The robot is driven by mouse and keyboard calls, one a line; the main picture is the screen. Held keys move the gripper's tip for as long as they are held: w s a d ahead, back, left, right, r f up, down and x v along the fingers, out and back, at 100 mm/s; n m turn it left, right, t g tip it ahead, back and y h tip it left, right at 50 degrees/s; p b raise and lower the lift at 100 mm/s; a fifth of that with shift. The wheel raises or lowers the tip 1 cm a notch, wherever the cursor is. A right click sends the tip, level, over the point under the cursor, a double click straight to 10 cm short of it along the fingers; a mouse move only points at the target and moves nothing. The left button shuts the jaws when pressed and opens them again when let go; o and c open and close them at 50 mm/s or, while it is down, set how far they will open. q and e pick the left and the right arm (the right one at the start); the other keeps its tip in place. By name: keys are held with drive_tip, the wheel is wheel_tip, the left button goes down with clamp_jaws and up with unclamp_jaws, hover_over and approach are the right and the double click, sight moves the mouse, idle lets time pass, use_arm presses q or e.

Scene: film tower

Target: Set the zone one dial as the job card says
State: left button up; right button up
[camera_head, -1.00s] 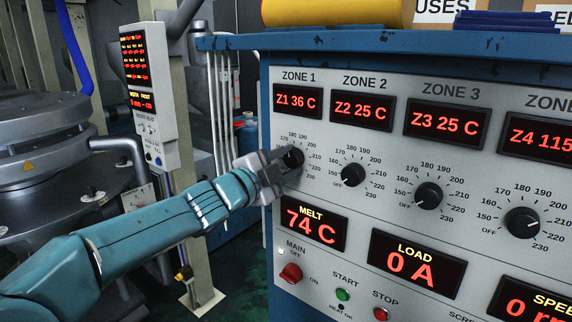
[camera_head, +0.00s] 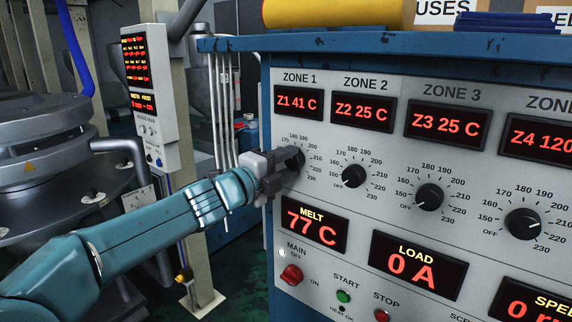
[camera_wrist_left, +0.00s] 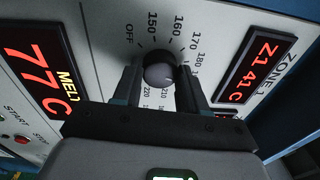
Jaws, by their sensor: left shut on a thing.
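The zone one dial (camera_head: 296,158) is a black knob on the grey panel under the ZONE 1 display (camera_head: 298,102), which reads Z1 41 C. My left gripper (camera_head: 283,163) is shut on the dial from the left and hides part of its scale. In the left wrist view the dial (camera_wrist_left: 159,72) sits between the two dark fingers of my left gripper (camera_wrist_left: 158,85). Its scale shows OFF, 150, 160, 170 and 180 there. I cannot make out the pointer clearly. No job card is readable in these views. My right gripper is not in view.
Zone 2 (camera_head: 354,176), zone 3 (camera_head: 429,197) and zone 4 (camera_head: 522,223) dials are to the right. The MELT display (camera_head: 314,227) reads 77 C. A red MAIN switch (camera_head: 291,275) and a green START button (camera_head: 343,296) are below. A grey post panel (camera_head: 148,90) stands left.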

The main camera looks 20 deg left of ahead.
use_arm(q)
drive_tip(key=shift+d+f, duration=0.1)
drive_tip(key=shift+f, duration=0.2)
drive_tip(key=o, duration=1)
drive_tip(key=shift+o, duration=0.3)
drive_tip(key=shift+r, duration=0.2)
drive_tip(key=shift+s, duration=0.1)
drive_tip(key=shift+s+a, duration=0.3)
drive_tip(key=b+v, duration=0.1)
drive_tip(key=v, duration=1.4)
drive_tip(key=shift+s+b, duration=0.3)
drive_tip(key=shift+a, duration=0.1)
